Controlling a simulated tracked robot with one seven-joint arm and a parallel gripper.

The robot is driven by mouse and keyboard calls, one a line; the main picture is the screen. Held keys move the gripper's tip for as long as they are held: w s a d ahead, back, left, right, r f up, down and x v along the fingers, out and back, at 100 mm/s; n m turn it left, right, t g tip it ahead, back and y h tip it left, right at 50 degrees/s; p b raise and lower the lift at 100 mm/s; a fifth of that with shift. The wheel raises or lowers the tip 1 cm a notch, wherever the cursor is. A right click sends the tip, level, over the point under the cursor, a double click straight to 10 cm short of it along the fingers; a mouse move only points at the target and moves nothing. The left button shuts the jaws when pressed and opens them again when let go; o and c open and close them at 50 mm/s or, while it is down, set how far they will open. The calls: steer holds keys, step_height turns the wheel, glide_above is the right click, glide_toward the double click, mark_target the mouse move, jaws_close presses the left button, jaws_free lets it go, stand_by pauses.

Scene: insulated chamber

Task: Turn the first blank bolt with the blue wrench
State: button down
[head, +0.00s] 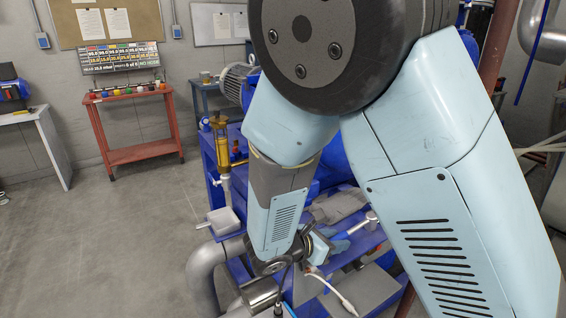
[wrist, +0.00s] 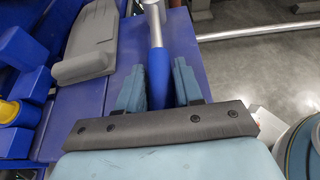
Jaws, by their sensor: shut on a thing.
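The blue wrench has a blue handle (wrist: 158,68) and a silver shaft that runs up to a ring-like head at the top edge of the wrist view. My gripper (wrist: 157,85) has its two blue-padded fingers on either side of the handle and is shut on it. In the head view the wrench's silver end (head: 369,219) shows over the blue bench, right of my gripper (head: 326,243), which my arm partly hides. The wrench lies low over the bench top; I cannot tell whether it touches it. I cannot make out the blank bolt in either view.
The blue bench (wrist: 110,75) holds a grey moulded piece (wrist: 88,45). A large grey pipe (head: 207,270) curves at the bench's left front. A brass-coloured cylinder (head: 221,150) stands behind. A red table (head: 140,155) is farther back left. The floor at left is clear.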

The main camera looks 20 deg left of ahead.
stand_by(0.4)
steer(key=shift+r, duration=3)
